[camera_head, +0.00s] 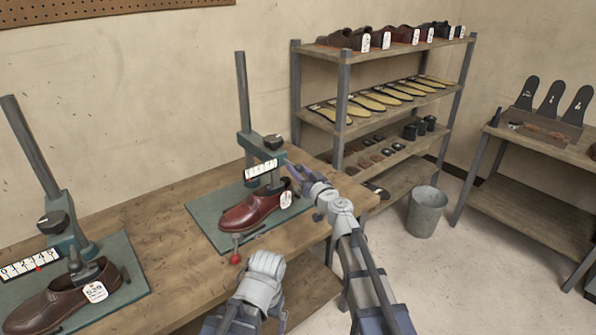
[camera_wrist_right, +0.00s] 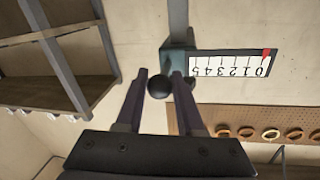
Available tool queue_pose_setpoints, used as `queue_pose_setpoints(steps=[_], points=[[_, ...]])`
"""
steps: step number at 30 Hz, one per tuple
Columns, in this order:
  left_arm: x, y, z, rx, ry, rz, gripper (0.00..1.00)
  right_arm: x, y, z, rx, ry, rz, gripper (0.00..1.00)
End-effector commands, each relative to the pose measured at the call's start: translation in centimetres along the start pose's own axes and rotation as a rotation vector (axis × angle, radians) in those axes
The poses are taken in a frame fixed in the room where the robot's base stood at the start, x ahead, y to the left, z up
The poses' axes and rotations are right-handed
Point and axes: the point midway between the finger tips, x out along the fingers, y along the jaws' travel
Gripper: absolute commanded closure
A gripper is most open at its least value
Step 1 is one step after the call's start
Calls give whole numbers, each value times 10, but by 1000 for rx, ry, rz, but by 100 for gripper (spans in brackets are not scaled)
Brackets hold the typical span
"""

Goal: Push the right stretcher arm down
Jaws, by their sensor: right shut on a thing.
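The right stretcher stands on a green base (camera_head: 207,222) with a grey post (camera_head: 243,95) and a white number scale (camera_head: 262,169). A dark red shoe (camera_head: 250,209) with a white tag sits on it. My right gripper (camera_head: 291,168) is beside the stretcher head, right of the scale. In the right wrist view, my right gripper (camera_wrist_right: 160,74) is shut on a round black knob (camera_wrist_right: 159,87) in front of the green stretcher head (camera_wrist_right: 178,56). The scale there (camera_wrist_right: 228,65) appears upside down, with a red pointer (camera_wrist_right: 266,54) near 0.
A second stretcher (camera_head: 62,228) with a brown shoe (camera_head: 55,301) stands at the left of the wooden bench (camera_head: 165,200). A red-knobbed lever (camera_head: 235,258) is at the right stretcher's front. A shelf rack (camera_head: 342,105) and metal bucket (camera_head: 426,212) stand to the right.

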Motion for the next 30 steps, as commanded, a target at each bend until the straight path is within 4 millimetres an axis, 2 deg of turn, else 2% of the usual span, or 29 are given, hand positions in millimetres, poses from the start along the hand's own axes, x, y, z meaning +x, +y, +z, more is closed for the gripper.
queue_pose_setpoints(steps=[5, 6, 13, 23, 30], points=[[1, 0, 0, 0, 0, 0, 0, -2, -1, 2, -8, -3, -2, 100], [1, 0, 0, 0, 0, 0, 0, -2, -1, 2, -7, -3, -2, 59], [1, 0, 0, 0, 0, 0, 0, -1, -1, 2, -5, -2, -1, 34], [0, 0, 0, 0, 0, 0, 0, -4, 0, 1, -3, -1, 0, 34], [1, 0, 0, 0, 0, 0, 0, -30, -2, 1, -3, -1, 0, 34]])
